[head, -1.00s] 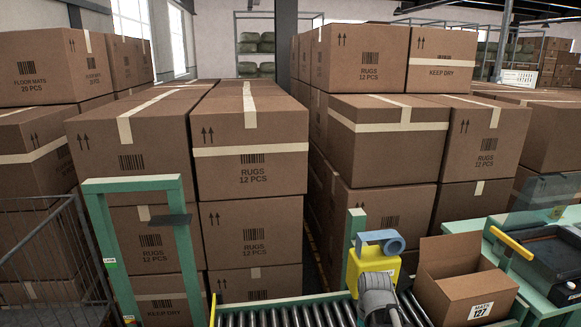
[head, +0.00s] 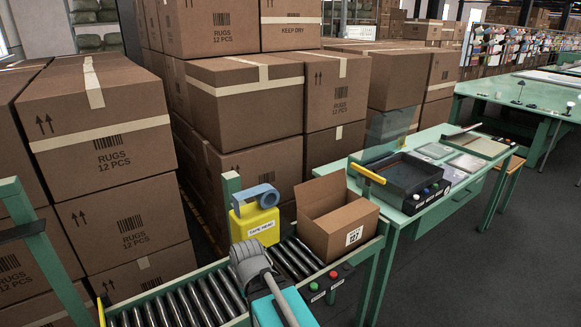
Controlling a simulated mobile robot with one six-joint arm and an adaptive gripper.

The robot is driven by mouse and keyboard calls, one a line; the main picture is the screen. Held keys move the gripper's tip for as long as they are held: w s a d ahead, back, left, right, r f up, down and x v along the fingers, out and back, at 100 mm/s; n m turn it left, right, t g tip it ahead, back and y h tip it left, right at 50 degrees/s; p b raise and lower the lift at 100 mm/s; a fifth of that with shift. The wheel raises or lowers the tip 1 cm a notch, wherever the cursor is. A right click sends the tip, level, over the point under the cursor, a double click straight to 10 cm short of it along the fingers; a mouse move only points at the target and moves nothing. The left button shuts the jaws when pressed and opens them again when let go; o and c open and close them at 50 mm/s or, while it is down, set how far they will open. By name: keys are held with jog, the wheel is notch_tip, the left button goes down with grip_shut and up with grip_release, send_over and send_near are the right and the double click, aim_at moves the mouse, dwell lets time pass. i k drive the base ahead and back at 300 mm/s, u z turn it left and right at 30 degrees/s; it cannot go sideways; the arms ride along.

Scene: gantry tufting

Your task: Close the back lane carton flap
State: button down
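An open brown carton (head: 337,228) with a white label reading 127 stands on the far right end of the roller conveyor (head: 190,300). A plain flap (head: 320,193) stands up along its back left side, and its top is open. I cannot tell how all its other flaps lie. A grey ribbed part of my arm, with a teal link below it, shows at the bottom centre, in front of the conveyor and left of the carton. My gripper's fingers do not show.
A yellow tape head (head: 256,222) with a blue roll (head: 256,197) stands close left of the carton. A green bench (head: 408,216) with a black tray (head: 402,176) is on the right. Stacked rug cartons (head: 104,140) fill the back. The floor at lower right is clear.

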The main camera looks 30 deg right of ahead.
aim_at(309, 191)
jog(key=k, duration=0.65)
jog(key=z, duration=0.6)
jog(key=i, duration=1.25)
jog(key=u, duration=0.25)
